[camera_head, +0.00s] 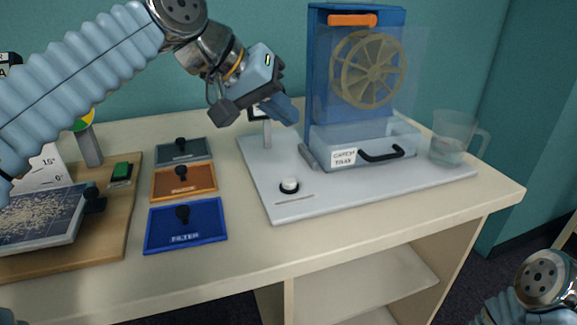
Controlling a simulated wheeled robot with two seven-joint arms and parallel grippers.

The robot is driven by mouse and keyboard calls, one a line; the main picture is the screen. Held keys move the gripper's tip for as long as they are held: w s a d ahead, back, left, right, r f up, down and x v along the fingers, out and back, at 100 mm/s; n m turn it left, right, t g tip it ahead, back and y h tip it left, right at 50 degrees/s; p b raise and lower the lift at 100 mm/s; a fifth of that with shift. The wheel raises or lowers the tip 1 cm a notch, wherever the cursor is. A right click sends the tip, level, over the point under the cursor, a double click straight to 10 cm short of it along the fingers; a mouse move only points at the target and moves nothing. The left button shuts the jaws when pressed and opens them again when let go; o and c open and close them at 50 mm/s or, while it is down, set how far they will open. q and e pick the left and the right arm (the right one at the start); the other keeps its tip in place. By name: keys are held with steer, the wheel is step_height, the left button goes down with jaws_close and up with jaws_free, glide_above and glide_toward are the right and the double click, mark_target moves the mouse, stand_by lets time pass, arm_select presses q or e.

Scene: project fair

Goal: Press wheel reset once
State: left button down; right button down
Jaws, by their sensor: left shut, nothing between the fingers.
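A white round button in a dark ring (289,185) is on the front left part of a light grey base board (370,191). I take it for the wheel reset; the text by it is too small to read. A spoked tan wheel (368,70) stands behind a clear panel in a blue housing (330,119) at the back of the board. My left gripper (288,112) is shut and empty. It is above the board, higher in the picture than the button and apart from it. Of my right arm only a part shows at the lower right; its gripper is out of view.
A catch tray (343,157) with a black handle sits below the wheel. A clear jug (451,138) stands to its right. Blue, orange and grey knobbed panels (186,237) lie left of the board. A wooden board (115,225) carries a green button (121,171).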

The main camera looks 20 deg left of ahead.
mark_target(284, 182)
arm_select(q)
steer(key=shift+f, duration=0.1)
step_height(284, 182, down, 4)
steer(key=shift+r, duration=0.2)
step_height(284, 182, down, 4)
steer(key=b, duration=0.2)
steer(key=shift+r+b, duration=0.1)
steer(key=shift+b, duration=0.3)
steer(key=shift+f+b, duration=0.5)
steer(key=shift+f, duration=0.1)
steer(key=shift+f, duration=0.1)
stand_by(1.2)
steer(key=shift+f+b, duration=0.3)
steer(key=shift+f+b, duration=0.4)
steer(key=shift+f, duration=0.1)
stand_by(0.6)
steer(key=shift+r, duration=0.1)
steer(key=shift+r+p, duration=0.8)
steer(key=shift+p, duration=0.05)
